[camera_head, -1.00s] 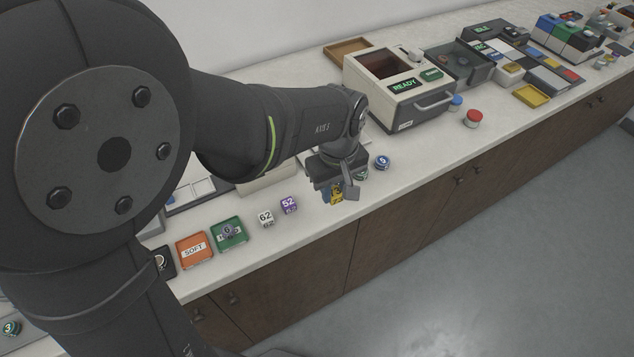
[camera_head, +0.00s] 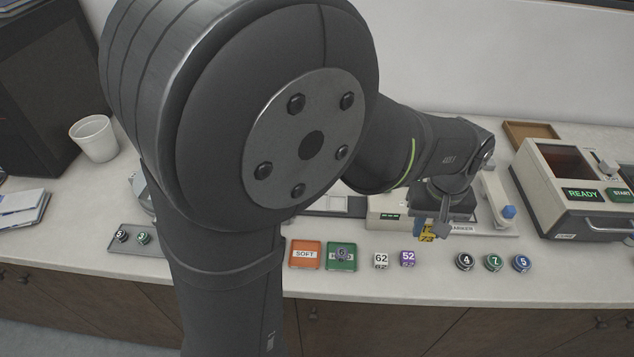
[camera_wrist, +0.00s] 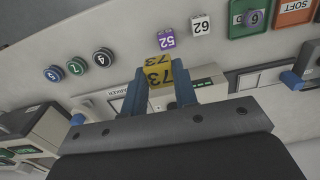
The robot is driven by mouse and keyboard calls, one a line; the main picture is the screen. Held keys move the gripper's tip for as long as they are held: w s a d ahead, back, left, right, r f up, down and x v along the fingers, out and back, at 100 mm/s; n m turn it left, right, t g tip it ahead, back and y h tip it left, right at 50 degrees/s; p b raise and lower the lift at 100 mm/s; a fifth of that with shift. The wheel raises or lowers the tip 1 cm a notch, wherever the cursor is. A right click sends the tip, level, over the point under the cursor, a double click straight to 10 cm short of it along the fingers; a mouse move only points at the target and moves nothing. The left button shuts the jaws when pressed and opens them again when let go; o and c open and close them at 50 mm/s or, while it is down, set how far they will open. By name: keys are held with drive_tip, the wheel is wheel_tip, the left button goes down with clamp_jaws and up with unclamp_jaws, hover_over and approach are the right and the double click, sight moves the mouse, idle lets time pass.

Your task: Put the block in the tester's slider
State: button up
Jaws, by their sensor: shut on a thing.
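A yellow block (camera_head: 427,232) marked 73 is held by my gripper (camera_head: 437,226) above the counter. In the wrist view the block (camera_wrist: 158,72) sits between the two blue fingertips (camera_wrist: 159,88), which are shut on it. Behind the gripper is a pale bench device (camera_head: 389,215) with a small green display, partly hidden by my arm. In the wrist view, blue-ended parts show at the right (camera_wrist: 291,79) and left (camera_wrist: 77,119). I cannot tell which part is the tester's slider.
White block 62 (camera_head: 381,260) and purple block 52 (camera_head: 407,258) stand left of the gripper. Orange SOFT (camera_head: 305,267) and green (camera_head: 334,267) trays lie further left. The READY press (camera_head: 552,220) stands far right.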

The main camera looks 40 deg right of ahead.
drive_tip(key=w+f, duration=0.2)
drive_tip(key=w, duration=0.5)
drive_tip(key=w+a+f, duration=0.1)
drive_tip(key=w+f, duration=0.1)
drive_tip(key=w, duration=0.6)
drive_tip(key=w+f, duration=0.2)
drive_tip(key=w, duration=0.6)
drive_tip(key=shift+w+a, duration=0.2)
drive_tip(key=shift+w, duration=0.05)
drive_tip(key=shift+w+f, duration=0.1)
drive_tip(key=shift+w, duration=0.1)
drive_tip(key=shift+f, duration=1.95)
drive_tip(key=shift+f, duration=0.15)
